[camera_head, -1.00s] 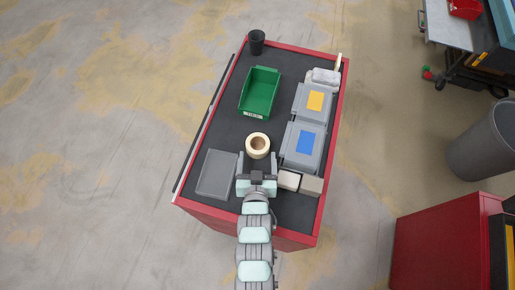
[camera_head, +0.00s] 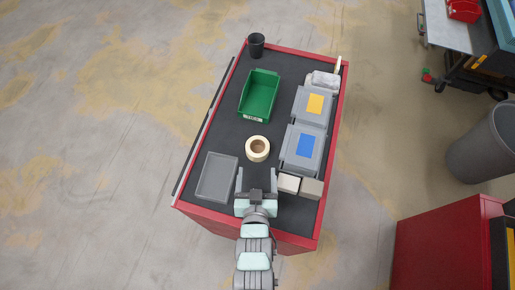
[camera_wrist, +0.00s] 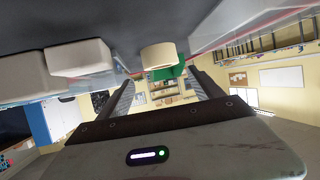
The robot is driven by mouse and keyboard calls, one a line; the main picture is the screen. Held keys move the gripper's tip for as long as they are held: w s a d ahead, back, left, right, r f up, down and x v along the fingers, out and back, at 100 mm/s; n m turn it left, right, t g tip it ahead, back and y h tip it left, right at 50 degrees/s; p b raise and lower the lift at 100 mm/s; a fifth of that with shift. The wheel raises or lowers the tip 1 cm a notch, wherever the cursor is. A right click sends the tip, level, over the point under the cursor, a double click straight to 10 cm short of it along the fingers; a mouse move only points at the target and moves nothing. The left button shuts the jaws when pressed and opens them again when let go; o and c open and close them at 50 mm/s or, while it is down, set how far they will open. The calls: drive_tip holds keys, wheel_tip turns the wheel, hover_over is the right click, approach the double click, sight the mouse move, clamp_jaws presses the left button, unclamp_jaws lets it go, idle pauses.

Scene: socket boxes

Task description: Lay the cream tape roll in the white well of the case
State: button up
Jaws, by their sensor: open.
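The cream tape roll (camera_head: 257,149) lies flat on the dark top of the red bench, near its middle. It also shows in the wrist view (camera_wrist: 158,56), ahead of the fingers. My gripper (camera_head: 256,172) is open and empty, a short gap nearer the bench's front edge than the roll. Two grey cases stand along the right side, one with a blue label (camera_head: 305,144) and one with a yellow label (camera_head: 315,102). Both look closed, and no white well shows.
A grey tray (camera_head: 205,191) lies left of my gripper. Two pale blocks (camera_head: 289,183) (camera_head: 311,189) sit close on its right. A green bin (camera_head: 259,94) stands beyond the roll, a black cup (camera_head: 256,43) at the far left corner. A whitish item (camera_head: 325,79) lies at the far right.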

sight(259, 148)
drive_tip(key=w+d+r+n+g, duration=0.1)
drive_tip(key=w+d, duration=0.1)
drive_tip(key=w+d+r+n+g+y+p, duration=0.1)
drive_tip(key=w+d+r, duration=0.1)
drive_tip(key=w+d, duration=0.1)
drive_tip(key=w+d+r+n+g+y, duration=0.1)
drive_tip(key=w+d+r, duration=0.1)
drive_tip(key=w+d, duration=0.1)
drive_tip(key=shift+w+d+n, duration=0.15)
drive_tip(key=shift+w+n, duration=0.05)
drive_tip(key=shift+n, duration=0.2)
drive_tip(key=s+a+f+n+g+y, duration=0.2)
drive_tip(key=s+a+f+y, duration=0.1)
drive_tip(key=s+a, duration=0.1)
drive_tip(key=x, duration=1)
drive_tip(key=shift+w+a+r+p, duration=0.1)
drive_tip(key=shift+w+a+p, duration=0.1)
drive_tip(key=shift+w+p, duration=0.1)
drive_tip(key=shift+c, duration=0.5)
drive_tip(key=c, duration=1.2)
